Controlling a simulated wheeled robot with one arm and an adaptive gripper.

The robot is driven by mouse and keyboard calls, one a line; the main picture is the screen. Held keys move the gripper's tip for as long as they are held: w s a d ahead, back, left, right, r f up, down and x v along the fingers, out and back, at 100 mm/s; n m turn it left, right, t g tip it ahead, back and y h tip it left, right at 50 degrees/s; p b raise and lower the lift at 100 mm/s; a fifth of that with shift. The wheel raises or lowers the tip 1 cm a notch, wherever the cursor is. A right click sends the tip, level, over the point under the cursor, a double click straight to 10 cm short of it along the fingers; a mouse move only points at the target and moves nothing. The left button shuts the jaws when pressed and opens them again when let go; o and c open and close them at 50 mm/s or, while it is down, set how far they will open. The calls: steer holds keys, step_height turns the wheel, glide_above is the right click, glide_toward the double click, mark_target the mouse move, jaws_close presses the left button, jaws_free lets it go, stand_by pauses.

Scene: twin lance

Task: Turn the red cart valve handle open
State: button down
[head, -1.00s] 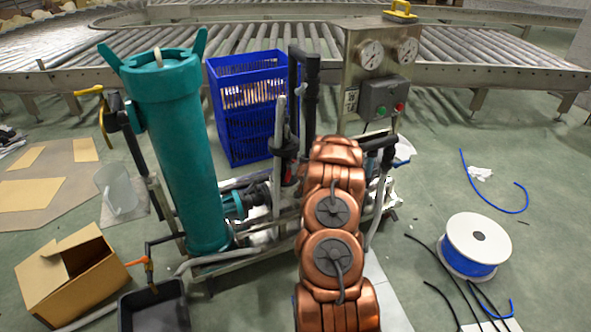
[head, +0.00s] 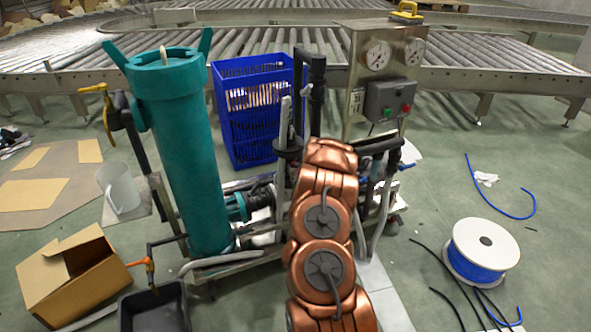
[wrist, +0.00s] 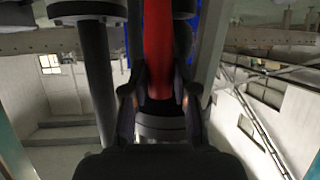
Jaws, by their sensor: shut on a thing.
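The red valve handle (wrist: 158,45) runs up the middle of the wrist view, between the two dark fingers of my gripper (wrist: 160,98). The fingers are shut on the handle's lower part, above a grey round collar. In the head view my copper arm reaches over the cart (head: 250,262) into the piping between the teal filter housing (head: 180,150) and the gauge panel (head: 349,103). There, my arm and the dark pipes hide the handle and the fingertips, so I cannot tell the handle's angle.
A dark upright pipe (head: 316,95) stands close behind my wrist. A blue crate (head: 233,129) is behind the cart. A cable spool (head: 482,247) and loose cables lie at right. A cardboard box (head: 65,275) and black tray (head: 150,312) are at front left.

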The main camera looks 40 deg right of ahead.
steer(key=c, duration=0.9)
jaws_free()
steer(key=v, duration=1.2)
stand_by(0.3)
